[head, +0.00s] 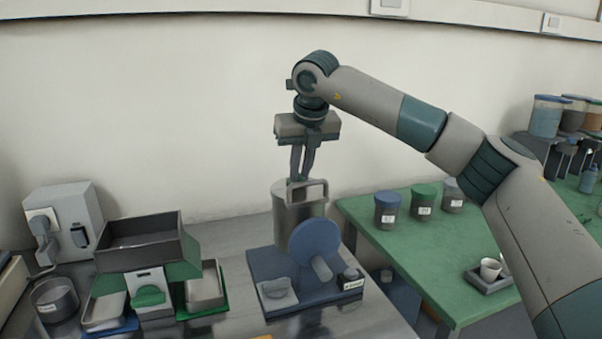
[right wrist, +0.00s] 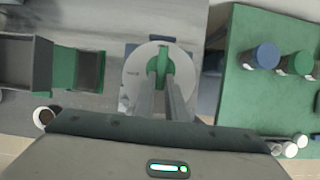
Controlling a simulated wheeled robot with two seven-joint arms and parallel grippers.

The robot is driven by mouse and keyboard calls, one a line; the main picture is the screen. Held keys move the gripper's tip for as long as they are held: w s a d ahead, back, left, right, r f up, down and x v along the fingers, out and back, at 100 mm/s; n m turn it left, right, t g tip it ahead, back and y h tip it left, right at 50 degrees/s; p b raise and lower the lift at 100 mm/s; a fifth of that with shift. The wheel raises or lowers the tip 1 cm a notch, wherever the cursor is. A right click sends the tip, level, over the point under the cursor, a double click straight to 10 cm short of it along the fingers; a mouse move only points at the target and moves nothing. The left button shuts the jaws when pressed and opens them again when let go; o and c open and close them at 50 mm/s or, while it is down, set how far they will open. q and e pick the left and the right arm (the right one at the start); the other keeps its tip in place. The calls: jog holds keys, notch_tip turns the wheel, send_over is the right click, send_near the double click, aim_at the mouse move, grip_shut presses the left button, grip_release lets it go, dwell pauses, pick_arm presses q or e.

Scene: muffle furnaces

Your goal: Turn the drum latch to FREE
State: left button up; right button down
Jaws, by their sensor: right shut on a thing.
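The grey drum (head: 290,212) stands upright on a blue base, with a blue wheel (head: 315,240) and its crank handle at the front. My right gripper (head: 299,178) points straight down onto the top of the drum, with its fingers close together. In the right wrist view the round pale drum top (right wrist: 137,75) carries a green bar (right wrist: 162,54), which I take for the drum latch. My fingers (right wrist: 165,88) are shut on it. Latch markings are too small to read. My left gripper is not in view.
A grey tray on a stand (head: 140,245) and smaller trays are left of the drum. The blue base (head: 258,262) bears a small dish and a dark block. A green table (head: 400,245) with lidded jars (head: 388,208) stands right.

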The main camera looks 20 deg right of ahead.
jog(key=c, duration=1.8)
grip_release()
